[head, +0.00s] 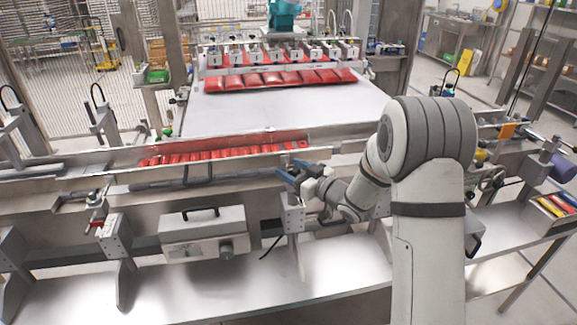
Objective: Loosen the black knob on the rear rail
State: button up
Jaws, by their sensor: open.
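I cannot make out the black knob for certain in the head view; it may be too small or hidden by my arm or gripper. Long metal rails run across the machine, one of them a pale rear rail (100,158) behind the red packs.
Red packs (215,153) lie in a channel. A grey box (203,233) with a handle and round dial hangs below. A pale table (260,110) stands behind, under a picker head (280,55) with red packs. A metal shelf (190,290) runs along the front.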

jog(key=shift+w+a, duration=0.45)
jog(key=shift+a, duration=0.15)
jog(key=c, duration=1)
jog(key=shift+n+g+y, duration=0.4)
jog(key=shift+g, duration=0.1)
jog(key=n+g+y, duration=0.1)
jog(key=n+g, duration=0.1)
jog(key=g, duration=0.1)
jog(key=shift+s+n+g+y, duration=0.2)
jog(key=shift+n+g+y, duration=0.1)
jog(key=shift+y, duration=0.1)
jog(key=shift+s+a+n+g+y, duration=0.1)
jog(key=shift+s+n+g+y, duration=0.2)
jog(key=shift+n+g, duration=1.05)
jog(key=shift+s+a+n+g+y, duration=0.1)
jog(key=shift+n+g+y, duration=0.5)
jog(key=shift+g, duration=1.25)
jog(key=shift+n, duration=0.25)
